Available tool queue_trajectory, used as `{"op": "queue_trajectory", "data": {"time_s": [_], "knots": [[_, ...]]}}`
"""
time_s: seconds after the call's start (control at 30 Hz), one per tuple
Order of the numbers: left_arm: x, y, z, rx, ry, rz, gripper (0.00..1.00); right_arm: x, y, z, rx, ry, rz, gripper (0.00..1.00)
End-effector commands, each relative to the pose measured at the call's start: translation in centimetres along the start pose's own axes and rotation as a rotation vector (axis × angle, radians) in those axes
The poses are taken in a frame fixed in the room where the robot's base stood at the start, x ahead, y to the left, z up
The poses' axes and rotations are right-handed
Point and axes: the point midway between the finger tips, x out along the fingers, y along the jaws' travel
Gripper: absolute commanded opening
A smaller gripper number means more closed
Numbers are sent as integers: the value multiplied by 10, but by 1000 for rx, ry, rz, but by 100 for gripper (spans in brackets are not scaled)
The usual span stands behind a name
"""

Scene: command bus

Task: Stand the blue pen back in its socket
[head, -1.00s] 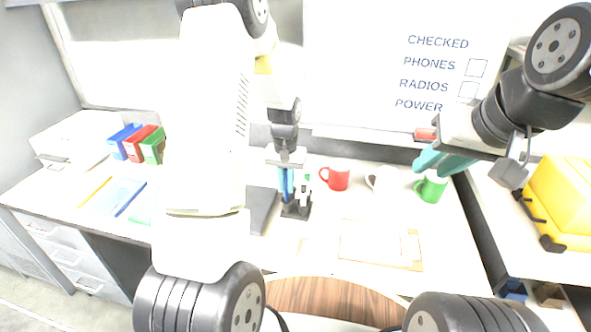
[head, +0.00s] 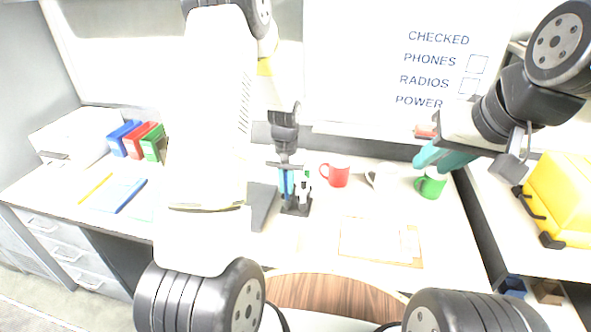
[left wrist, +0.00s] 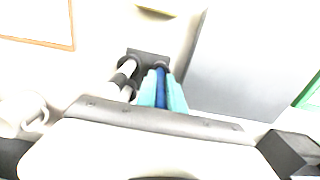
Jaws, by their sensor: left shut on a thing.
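My left gripper (head: 287,184) is shut on the blue pen (left wrist: 160,88), which stands roughly upright between its teal fingers. In the left wrist view the left gripper's fingertips (left wrist: 160,92) hide part of the pen. The black pen holder (head: 296,209) stands on the desk just below this gripper. In the left wrist view the holder (left wrist: 148,55) has a dark socket by the pen's far end and white-and-black items at its left. I cannot tell whether the pen is inside the socket. My right gripper (head: 444,160) is open and empty, above the green mug.
A red mug (head: 336,174), a white mug (head: 383,177) and a green mug (head: 431,185) stand right of the holder. A clipboard (head: 380,244) lies in front. A grey panel (head: 262,206) stands left of the holder. Blue, red and green binders (head: 138,141) are at the left.

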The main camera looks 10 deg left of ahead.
Motion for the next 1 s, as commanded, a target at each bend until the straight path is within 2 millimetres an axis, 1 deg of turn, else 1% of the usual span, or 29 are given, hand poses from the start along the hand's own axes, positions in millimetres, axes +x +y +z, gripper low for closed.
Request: {"op": "queue_trajectory", "data": {"time_s": [0.2, 0.43, 0.47, 0.5, 0.57, 0.6, 0.87, 0.93, 1.0], "knots": [[6, 0, 0, 0, -1, 0, 0, 0, 0, 0, 0, 0, 0, 29], [7, 0, 0, 0, -1, 0, 0, 0, 0, 0, 0, 0, 0, 29], [7, 0, 0, 0, -1, 0, 15, 0, 0, 0, 0, 0, 0, 29], [7, 0, 0, 0, -1, 0, 23, 0, 0, 0, 0, 0, 0, 29], [7, 0, 0, 0, 0, 0, 35, 0, 0, 0, 0, 0, 0, 29], [6, 0, 0, 0, 0, 0, 38, 0, 0, 0, 0, 0, 0, 29], [6, 0, 0, 0, 0, 0, 38, 0, 0, 0, 0, 0, 0, 29], [3, 0, 0, 0, 1, 0, 38, 0, 0, 0, 0, 0, 0, 29], [-3, 0, -1, 0, 3, 0, 38, 0, 0, 0, 0, 0, 0, 29]]}}
